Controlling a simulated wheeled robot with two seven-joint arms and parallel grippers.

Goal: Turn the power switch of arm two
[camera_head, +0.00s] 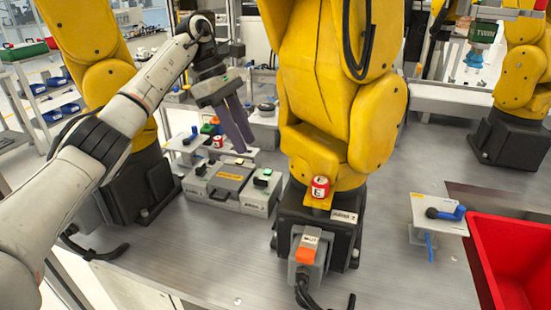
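The middle yellow arm (335,90) stands on a black base with a small white label (344,216) that seems to end in a 2. On the front of this base is a grey box with an orange-red switch (306,256) and a small label above it. A red and white round piece (320,187) sits on a yellow bracket higher up. My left gripper (244,146) hangs left of this arm, above and behind a grey control box, well away from the orange-red switch. Its two dark fingers point down and look close together; any gap is unclear. My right gripper is out of view.
The grey control box (200,192) with a yellow panel and green buttons lies left of the arm. A red bin (515,265) and a plate with a blue handle (440,212) are at the right. Cables lie at the front edge. The table front right of the base is clear.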

